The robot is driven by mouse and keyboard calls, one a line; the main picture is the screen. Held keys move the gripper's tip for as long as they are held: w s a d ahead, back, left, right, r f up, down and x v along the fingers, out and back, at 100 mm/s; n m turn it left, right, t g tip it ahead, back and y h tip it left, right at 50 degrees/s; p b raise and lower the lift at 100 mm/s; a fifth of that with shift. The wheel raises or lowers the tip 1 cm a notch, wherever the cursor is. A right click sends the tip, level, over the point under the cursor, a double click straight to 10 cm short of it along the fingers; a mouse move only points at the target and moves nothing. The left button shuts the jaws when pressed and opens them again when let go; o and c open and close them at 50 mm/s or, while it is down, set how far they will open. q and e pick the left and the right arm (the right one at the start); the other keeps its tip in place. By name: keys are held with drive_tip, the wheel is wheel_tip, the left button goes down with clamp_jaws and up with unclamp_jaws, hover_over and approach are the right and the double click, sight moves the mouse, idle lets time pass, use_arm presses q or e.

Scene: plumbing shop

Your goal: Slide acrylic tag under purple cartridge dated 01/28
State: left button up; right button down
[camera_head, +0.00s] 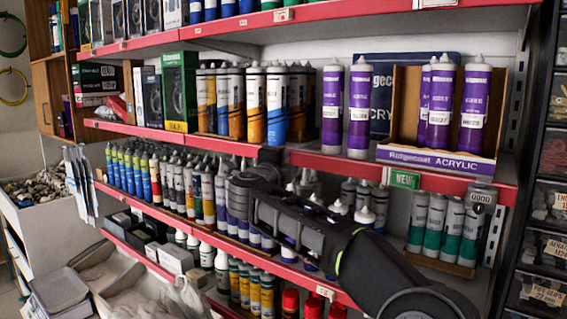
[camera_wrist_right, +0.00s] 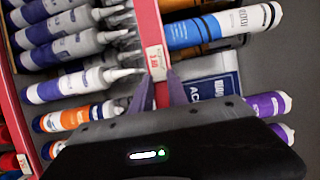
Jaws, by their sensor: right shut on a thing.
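Two purple cartridges (camera_head: 332,105) (camera_head: 360,107) stand upright on the middle shelf. More purple ones (camera_head: 474,108) stand in a display box marked ACRYLIC. Their dates are too small to read. Purple cartridges also show at the right of the right wrist view (camera_wrist_right: 268,104). My right gripper (camera_head: 269,157) is at the red front rail of that shelf, left of the purple cartridges. In the right wrist view its fingers (camera_wrist_right: 160,90) close around a small white tag (camera_wrist_right: 156,62) on the rail. The tag's print is not clearly readable. My left gripper is out of view.
Blue, orange and grey cartridges (camera_head: 277,103) stand behind my right gripper. A green NEW tag (camera_head: 404,180) and a GOOD tag (camera_head: 481,196) hang farther right. The lower shelf is full of cartridges (camera_head: 208,195) below my arm. The rail between gripper and NEW tag looks clear.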

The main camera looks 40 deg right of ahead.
sight(359, 170)
idle(0.8)
drive_tip(key=s+b, duration=0.1)
drive_tip(key=s, duration=0.1)
drive_tip(key=s+d+b, duration=0.1)
drive_tip(key=s, duration=0.2)
drive_tip(key=s+d+b, duration=0.1)
drive_tip(key=s, duration=0.2)
drive_tip(key=shift+s+d+f, duration=0.1)
drive_tip(key=shift+d, duration=0.1)
drive_tip(key=s+d, duration=0.1)
drive_tip(key=s, duration=0.2)
drive_tip(key=s+d, duration=0.1)
drive_tip(key=s, duration=0.3)
drive_tip(key=s+d, duration=0.1)
drive_tip(key=s, duration=0.2)
drive_tip(key=shift+s+d, duration=0.1)
drive_tip(key=shift+s, duration=0.15)
drive_tip(key=c, duration=1.3)
unclamp_jaws()
